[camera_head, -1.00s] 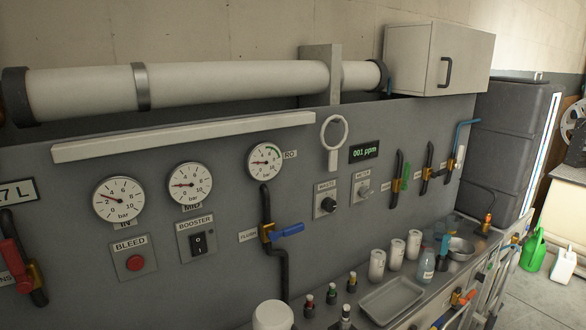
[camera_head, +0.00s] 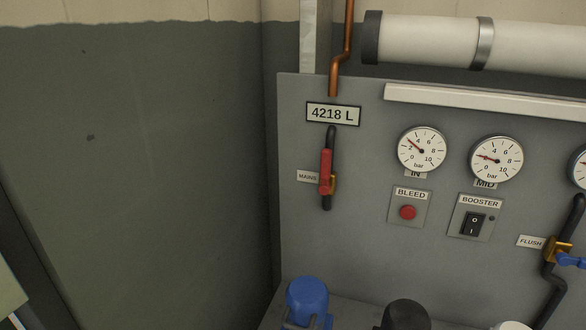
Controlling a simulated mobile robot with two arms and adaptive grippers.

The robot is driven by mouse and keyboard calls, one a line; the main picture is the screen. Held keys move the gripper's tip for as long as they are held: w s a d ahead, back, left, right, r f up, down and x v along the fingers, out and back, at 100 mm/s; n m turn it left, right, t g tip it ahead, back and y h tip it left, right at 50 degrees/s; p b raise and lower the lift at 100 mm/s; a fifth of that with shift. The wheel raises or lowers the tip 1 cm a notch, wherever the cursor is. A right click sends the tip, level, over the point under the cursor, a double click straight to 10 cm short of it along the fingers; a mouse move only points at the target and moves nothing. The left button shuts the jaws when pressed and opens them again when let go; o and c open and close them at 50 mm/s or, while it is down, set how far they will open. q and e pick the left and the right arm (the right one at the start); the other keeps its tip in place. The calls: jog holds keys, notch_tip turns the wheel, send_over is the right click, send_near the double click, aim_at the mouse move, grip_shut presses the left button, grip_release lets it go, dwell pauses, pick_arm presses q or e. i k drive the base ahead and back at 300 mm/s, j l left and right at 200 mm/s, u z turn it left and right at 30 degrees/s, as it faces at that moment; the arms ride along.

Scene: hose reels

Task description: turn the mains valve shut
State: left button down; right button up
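The mains valve (camera_head: 326,172) is on the grey panel, right of the MAINS label (camera_head: 308,177). It has a red lever and a brass body on a black pipe. The red lever points up, in line with the pipe. Neither of my grippers shows in the view, so their distance to the valve cannot be seen.
The grey panel (camera_head: 360,255) carries a 4218 L display (camera_head: 333,113), IN and MID gauges, a red BLEED button (camera_head: 407,212), a BOOSTER switch (camera_head: 474,223) and a blue FLUSH lever (camera_head: 569,260). Blue (camera_head: 307,297) and black (camera_head: 406,315) round-topped objects stand below. A bare wall is at left.

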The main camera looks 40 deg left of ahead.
aim_at(326, 154)
jog(key=u, duration=1.05)
